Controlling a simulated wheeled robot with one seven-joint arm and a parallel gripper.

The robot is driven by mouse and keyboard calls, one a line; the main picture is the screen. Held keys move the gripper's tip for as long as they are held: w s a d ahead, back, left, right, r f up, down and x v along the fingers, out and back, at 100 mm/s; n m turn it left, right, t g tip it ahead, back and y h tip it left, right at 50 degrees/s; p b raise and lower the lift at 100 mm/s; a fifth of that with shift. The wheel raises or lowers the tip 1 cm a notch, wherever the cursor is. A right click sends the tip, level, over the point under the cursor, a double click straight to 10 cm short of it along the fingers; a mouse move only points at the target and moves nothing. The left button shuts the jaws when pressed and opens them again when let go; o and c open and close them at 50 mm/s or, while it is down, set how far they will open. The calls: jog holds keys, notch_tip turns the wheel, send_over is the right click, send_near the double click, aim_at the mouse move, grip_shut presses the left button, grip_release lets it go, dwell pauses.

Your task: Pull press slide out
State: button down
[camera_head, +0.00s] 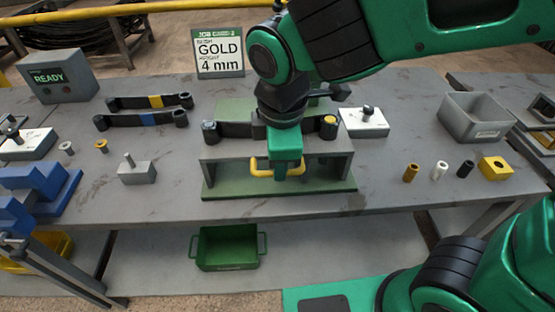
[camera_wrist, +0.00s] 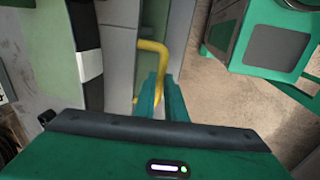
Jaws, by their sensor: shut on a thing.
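The press (camera_head: 221,150) stands on its green base plate (camera_head: 225,188) in the middle of the bench. Its slide has a yellow handle (camera_head: 262,166) at the front. My gripper (camera_head: 283,172) comes down in front of the press and is shut on this handle. In the wrist view the two green fingers of my gripper (camera_wrist: 160,88) close around the yellow handle (camera_wrist: 153,47), near the grey press body. The slide behind the handle is mostly hidden by my arm, so I cannot tell how far out it is.
A sign (camera_head: 218,52) reads "GOLD 4 mm", and a box (camera_head: 60,80) reads "READY". A grey bin (camera_head: 476,117) and several small cylinders lie to the right. A green crate (camera_head: 228,248) sits below the bench.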

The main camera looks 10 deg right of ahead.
jog(key=shift+s, duration=0.15)
jog(key=c, duration=1.8)
grip_release()
jog(key=shift+r, duration=0.1)
jog(key=r, duration=0.3)
jog(key=s+r, duration=0.1)
jog(key=r, duration=0.3)
jog(key=s+r, duration=0.1)
jog(key=r, duration=0.2)
jog(key=shift+r, duration=0.2)
